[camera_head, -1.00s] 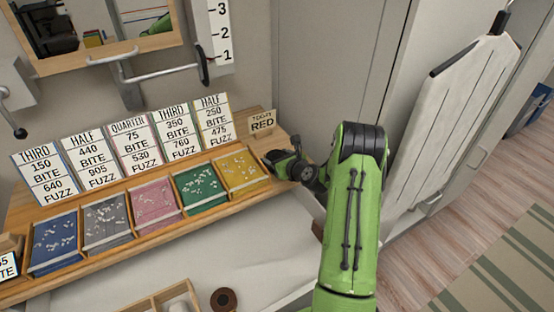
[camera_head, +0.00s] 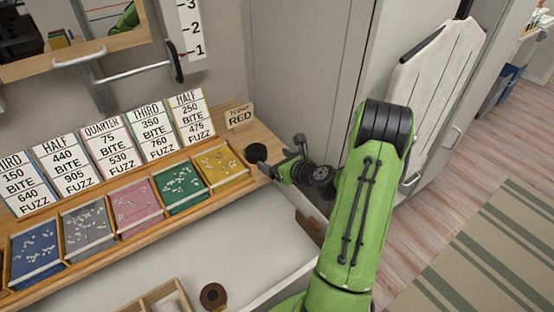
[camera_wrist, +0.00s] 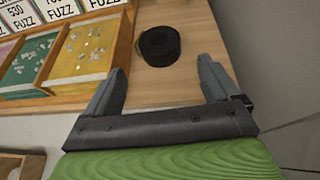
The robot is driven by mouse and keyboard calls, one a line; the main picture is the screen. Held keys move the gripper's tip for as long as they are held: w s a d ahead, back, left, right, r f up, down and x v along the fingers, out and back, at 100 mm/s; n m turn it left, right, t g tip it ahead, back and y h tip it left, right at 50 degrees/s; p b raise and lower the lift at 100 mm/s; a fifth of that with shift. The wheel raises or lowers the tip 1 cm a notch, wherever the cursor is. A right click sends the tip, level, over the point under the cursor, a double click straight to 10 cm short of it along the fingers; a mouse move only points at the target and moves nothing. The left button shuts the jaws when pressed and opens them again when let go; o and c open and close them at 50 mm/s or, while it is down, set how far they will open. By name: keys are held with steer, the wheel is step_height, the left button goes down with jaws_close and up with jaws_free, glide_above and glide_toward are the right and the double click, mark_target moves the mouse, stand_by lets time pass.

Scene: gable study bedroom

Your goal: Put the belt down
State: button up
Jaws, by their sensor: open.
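The belt is a black coil (camera_head: 256,152) lying flat on the bare right end of the wooden shelf (camera_head: 262,138), beside the yellow compartment. My gripper (camera_head: 281,156) is just to the right of the coil, open and empty. In the wrist view the belt (camera_wrist: 160,46) sits on the wood beyond the two spread fingertips (camera_wrist: 161,76). A gap of bare wood shows between the fingers and the coil, and neither finger touches it.
Trays of blue, grey, pink, green and yellow (camera_head: 222,166) line the shelf, with number cards behind them. A small "TODAY RED" card (camera_head: 239,116) stands behind the belt. An ironing board (camera_head: 430,95) hangs at right.

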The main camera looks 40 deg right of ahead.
steer(key=s+a+r+n+g+y, duration=0.1)
steer(key=s+a+r+n+g, duration=0.15)
steer(key=a+n, duration=0.45)
steer(key=s+a+r+n+g+y, duration=0.1)
steer(key=s+a+r+n+g, duration=0.1)
steer(key=a+r+n, duration=0.35)
steer(key=s+a+r+n+g+y, duration=0.1)
steer(key=s+a+r+n+g, duration=0.1)
steer(key=a+n, duration=0.7)
steer(key=s+r+n+h, duration=0.1)
steer(key=s+r+n, duration=0.2)
steer(key=s+n, duration=0.4)
steer(key=s+a+r+n+g+h, duration=0.1)
steer(key=s+r+n+h, duration=0.1)
steer(key=s+n, duration=0.5)
steer(key=s+r, duration=0.1)
steer(key=s, duration=0.3)
steer(key=shift+s, duration=0.2)
steer(key=shift+a+n+g, duration=0.1)
steer(key=shift+n+g, duration=0.15)
